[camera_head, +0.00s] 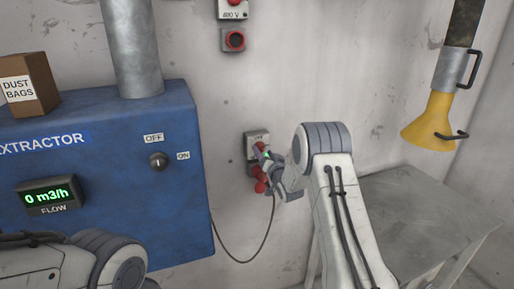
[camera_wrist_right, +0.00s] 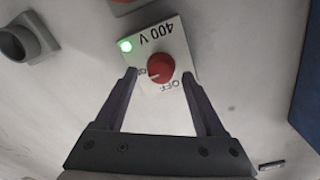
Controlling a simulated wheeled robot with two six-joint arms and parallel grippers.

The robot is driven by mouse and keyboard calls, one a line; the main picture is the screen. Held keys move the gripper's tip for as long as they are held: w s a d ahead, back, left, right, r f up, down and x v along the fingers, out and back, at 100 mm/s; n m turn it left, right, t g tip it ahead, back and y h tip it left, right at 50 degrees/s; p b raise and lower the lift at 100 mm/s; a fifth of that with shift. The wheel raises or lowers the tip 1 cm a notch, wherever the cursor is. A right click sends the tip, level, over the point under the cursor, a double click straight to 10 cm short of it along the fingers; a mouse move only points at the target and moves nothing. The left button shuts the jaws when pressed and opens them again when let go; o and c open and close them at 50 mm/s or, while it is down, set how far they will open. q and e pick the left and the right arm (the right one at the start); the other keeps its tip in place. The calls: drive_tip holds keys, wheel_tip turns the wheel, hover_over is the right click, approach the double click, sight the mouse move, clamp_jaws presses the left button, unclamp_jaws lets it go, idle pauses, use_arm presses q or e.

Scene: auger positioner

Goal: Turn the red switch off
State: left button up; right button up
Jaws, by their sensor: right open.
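The red switch (camera_wrist_right: 161,67) is a round knob on a pale plate (camera_wrist_right: 180,45) marked 400 V and OFF in the right wrist view. Its white mark points toward the small label on the left, away from OFF. A green light (camera_wrist_right: 125,46) glows on the plate. My right gripper (camera_wrist_right: 158,77) is open, one finger on each side of the knob; contact is not clear. In the head view, my right gripper (camera_head: 264,163) is at the wall plate (camera_head: 256,137) and hides most of its front. My left gripper is out of view; only its arm shows.
A red plug (camera_head: 259,181) with a hanging cable is below the plate. Another 400 V box (camera_head: 232,9) and red socket (camera_head: 235,41) are higher on the wall. The blue extractor (camera_head: 110,190), reading 0 m3/h, stands left; a grey table (camera_head: 430,205) stands right.

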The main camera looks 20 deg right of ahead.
drive_tip(key=shift+w, duration=0.9)
